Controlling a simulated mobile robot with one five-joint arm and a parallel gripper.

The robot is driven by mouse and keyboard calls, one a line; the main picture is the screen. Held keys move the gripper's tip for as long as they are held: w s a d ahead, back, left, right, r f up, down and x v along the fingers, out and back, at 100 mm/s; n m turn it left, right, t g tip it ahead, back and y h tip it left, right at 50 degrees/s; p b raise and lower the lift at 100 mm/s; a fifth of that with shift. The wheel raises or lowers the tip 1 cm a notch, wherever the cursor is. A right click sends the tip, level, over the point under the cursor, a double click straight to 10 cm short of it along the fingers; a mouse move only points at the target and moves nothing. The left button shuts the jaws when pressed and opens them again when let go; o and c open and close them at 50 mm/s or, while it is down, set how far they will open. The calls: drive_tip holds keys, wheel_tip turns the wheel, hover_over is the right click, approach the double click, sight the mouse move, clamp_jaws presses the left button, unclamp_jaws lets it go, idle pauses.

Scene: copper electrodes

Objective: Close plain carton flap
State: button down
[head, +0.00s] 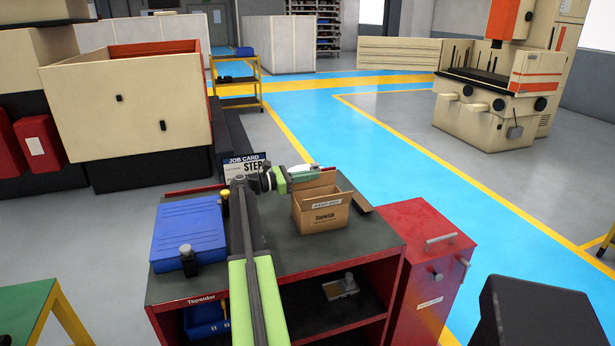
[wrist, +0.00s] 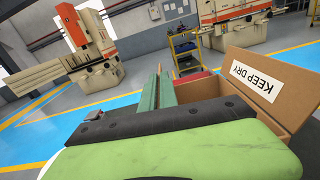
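An open brown carton (head: 318,215) stands on the dark bench top, with printing on its near side and a white label strip at its near top edge. A brown flap (head: 358,203) leans outward on its right side. In the wrist view the carton (wrist: 205,103) is at the right, and a brown panel with a KEEP DRY label (wrist: 262,82) stands up beside its opening. My gripper (head: 312,175) is just behind the carton's far edge, pointing right. Its teal fingers (wrist: 165,88) show beside the carton in the wrist view; whether they are parted is unclear.
The bench (head: 285,268) also holds a blue case (head: 188,232), a dark bottle (head: 187,262) and a job card (head: 243,165). A red cabinet (head: 425,260) stands against the bench's right side. Bare bench top lies in front of the carton.

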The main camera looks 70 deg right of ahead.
sight(313, 182)
drive_tip(key=m, duration=0.2)
drive_tip(key=s+a+m, duration=0.1)
drive_tip(key=m, duration=0.1)
drive_tip(key=s+a+f+m+b, duration=0.1)
drive_tip(key=m, duration=0.1)
drive_tip(key=shift+a+f+m, duration=0.1)
drive_tip(key=shift+a+m, duration=0.1)
drive_tip(key=shift+m, duration=0.1)
drive_tip(key=shift+s+a+f+m+b, duration=0.15)
drive_tip(key=shift+a+f+m+b, duration=0.1)
drive_tip(key=shift+m, duration=0.5)
drive_tip(key=shift+s+a+f+m+b, duration=0.1)
drive_tip(key=shift+f+m+b, duration=0.1)
drive_tip(key=shift+m, duration=0.5)
drive_tip(key=shift+s+a+f+m+b, duration=0.15)
drive_tip(key=shift+a+f+m+b, duration=0.1)
drive_tip(key=shift+m, duration=0.5)
drive_tip(key=c, duration=1.9)
unclamp_jaws()
drive_tip(key=v, duration=1.2)
